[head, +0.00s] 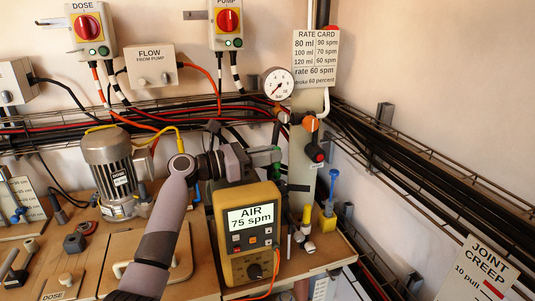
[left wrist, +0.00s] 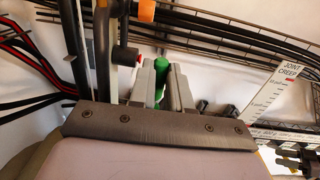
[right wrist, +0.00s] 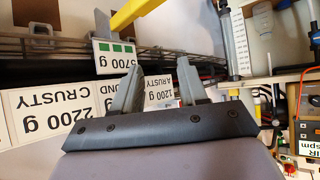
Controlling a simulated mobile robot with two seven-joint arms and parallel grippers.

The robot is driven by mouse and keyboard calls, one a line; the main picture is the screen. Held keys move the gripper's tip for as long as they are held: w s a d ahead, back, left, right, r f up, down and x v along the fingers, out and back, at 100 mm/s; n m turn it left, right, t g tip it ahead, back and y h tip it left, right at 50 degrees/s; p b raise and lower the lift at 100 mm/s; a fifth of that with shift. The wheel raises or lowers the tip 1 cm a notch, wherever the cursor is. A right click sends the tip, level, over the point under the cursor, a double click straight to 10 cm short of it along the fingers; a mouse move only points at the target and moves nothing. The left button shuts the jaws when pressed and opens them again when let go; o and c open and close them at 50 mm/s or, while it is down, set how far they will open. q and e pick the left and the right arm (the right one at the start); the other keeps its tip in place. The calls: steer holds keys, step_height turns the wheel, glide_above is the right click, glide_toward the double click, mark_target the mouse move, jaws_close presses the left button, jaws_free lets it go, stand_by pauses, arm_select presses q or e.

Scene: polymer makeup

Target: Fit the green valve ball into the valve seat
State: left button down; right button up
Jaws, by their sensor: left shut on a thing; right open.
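My left gripper (head: 272,157) reaches across behind the yellow AIR meter, up against the pale upright panel. It is shut on a green piece (head: 277,149), which I take for the valve ball. In the left wrist view the green piece (left wrist: 159,69) stands between the two grey fingers (left wrist: 163,82); its lower part is hidden by the fingers. I cannot make out the valve seat clearly; the gripper may hide it. My right gripper (right wrist: 158,82) shows only in the right wrist view, open and empty, in front of labelled boxes.
The yellow AIR 75 spm meter (head: 249,240) stands in front of the gripper. An orange knob (head: 311,124) and a red-and-black knob (head: 317,153) stick out of the panel (head: 300,185). A pressure gauge (head: 278,83) is above. A motor (head: 107,165) stands left. Cable trays line the walls.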

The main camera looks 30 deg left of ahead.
stand_by(0.4)
arm_select(q)
steer(key=shift+f, duration=1.05)
steer(key=shift+r, duration=0.2)
steer(key=shift+r, duration=0.4)
stand_by(0.7)
steer(key=shift+f, duration=0.5)
stand_by(0.8)
steer(key=c, duration=1)
jaws_free()
steer(key=shift+f, duration=0.1)
